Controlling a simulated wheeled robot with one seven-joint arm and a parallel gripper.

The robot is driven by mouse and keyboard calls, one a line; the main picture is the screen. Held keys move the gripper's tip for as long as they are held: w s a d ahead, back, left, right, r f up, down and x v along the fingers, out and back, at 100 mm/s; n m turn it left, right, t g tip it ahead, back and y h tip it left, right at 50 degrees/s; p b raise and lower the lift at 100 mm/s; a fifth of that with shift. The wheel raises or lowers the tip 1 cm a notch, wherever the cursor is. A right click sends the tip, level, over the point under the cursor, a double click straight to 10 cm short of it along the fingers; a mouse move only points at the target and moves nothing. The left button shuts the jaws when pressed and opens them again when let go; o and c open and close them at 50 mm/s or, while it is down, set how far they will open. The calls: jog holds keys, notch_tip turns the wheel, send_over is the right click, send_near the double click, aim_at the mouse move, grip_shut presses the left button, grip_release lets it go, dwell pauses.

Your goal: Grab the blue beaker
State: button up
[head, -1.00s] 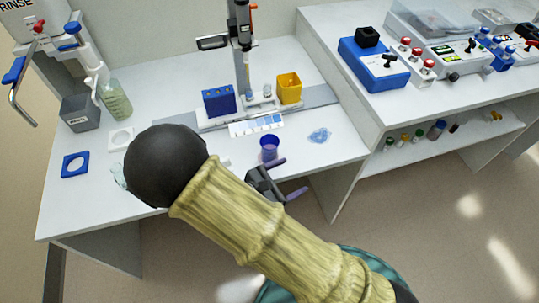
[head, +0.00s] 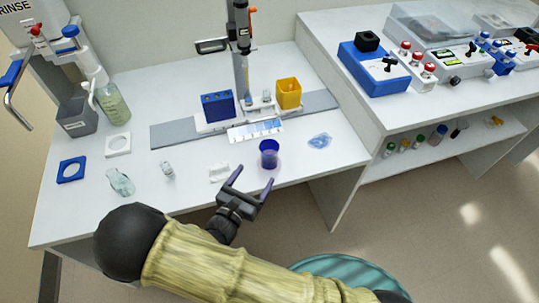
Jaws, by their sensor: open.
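The blue beaker (head: 269,154), small, translucent and open-topped, stands upright on the white bench near its front edge, in the middle of the head view. My gripper (head: 251,177) is at the bench's front edge, just in front and to the left of the beaker. Its two dark purple fingers are spread apart and point toward the bench. Nothing is between them, and a visible gap separates them from the beaker.
Left of the beaker are a small white holder (head: 219,173), a small glass vial (head: 167,170) and a clear glass piece (head: 120,182). Behind stand a blue rack (head: 218,105) and a yellow bin (head: 288,93). A crumpled blue item (head: 320,141) lies to the right.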

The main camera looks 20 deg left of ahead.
send_near(273, 143)
jog(key=x, duration=0.4)
jog(key=shift+w+d+f, duration=0.1)
jog(key=shift+d+f, duration=0.05)
jog(key=shift+d, duration=0.2)
jog(key=x, duration=0.5)
jog(key=shift+w+a+p, duration=0.25)
jog(key=shift+p, duration=0.15)
jog(key=shift+s, duration=0.1)
jog(key=c, duration=1.1)
jog(key=shift+r, duration=0.25)
